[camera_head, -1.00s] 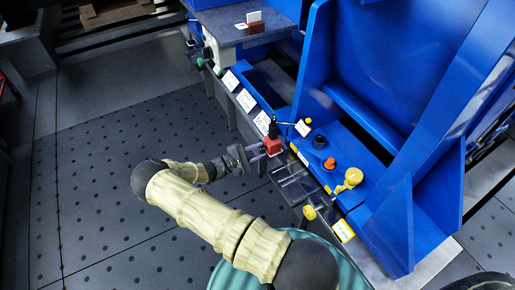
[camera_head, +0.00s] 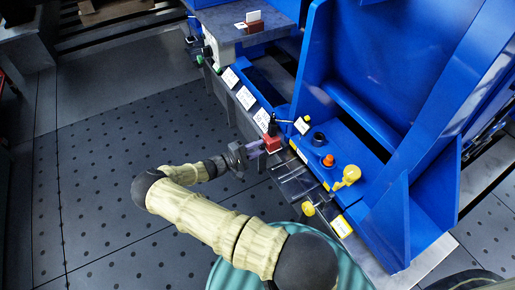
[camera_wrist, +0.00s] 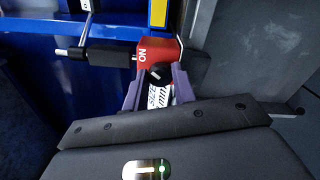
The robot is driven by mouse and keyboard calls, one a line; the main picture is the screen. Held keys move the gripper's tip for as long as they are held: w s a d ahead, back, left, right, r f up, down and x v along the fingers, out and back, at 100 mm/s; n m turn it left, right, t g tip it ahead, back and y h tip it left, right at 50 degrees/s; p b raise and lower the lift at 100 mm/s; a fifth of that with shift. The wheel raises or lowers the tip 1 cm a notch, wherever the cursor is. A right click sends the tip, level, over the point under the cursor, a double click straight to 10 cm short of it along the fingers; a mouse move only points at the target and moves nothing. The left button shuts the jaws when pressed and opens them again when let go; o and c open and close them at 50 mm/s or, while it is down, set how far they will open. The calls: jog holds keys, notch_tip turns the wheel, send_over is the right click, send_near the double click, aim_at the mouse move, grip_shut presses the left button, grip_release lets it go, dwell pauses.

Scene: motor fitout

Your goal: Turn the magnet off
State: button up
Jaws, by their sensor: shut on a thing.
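The magnet is a small red block (camera_head: 271,144) on the edge of the blue machine, with a black post rising from it. In the wrist view, its red face (camera_wrist: 152,51) has the word ON printed on it, and a black knob (camera_wrist: 158,73) sticks out below. My gripper (camera_head: 259,147) reaches it from the left. In the wrist view my two purple fingers (camera_wrist: 160,78) lie on either side of the knob and are shut on it. The exact contact at the fingertips is partly hidden. A white label with black letters (camera_wrist: 158,97) shows between the fingers.
A black bar with a pale tip (camera_wrist: 105,54) extends left from the magnet. White cards (camera_head: 245,98) line the ledge. An orange button (camera_head: 328,160) and a yellow knob (camera_head: 347,177) stand to the right. The dark dotted floor (camera_head: 110,190) to the left is open.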

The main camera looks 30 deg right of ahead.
jog(key=o, duration=1)
jog(key=a+p, duration=0.3)
jog(key=a, duration=1.4)
jog(key=shift+s+a, duration=0.15)
jog(key=shift+s, duration=0.15)
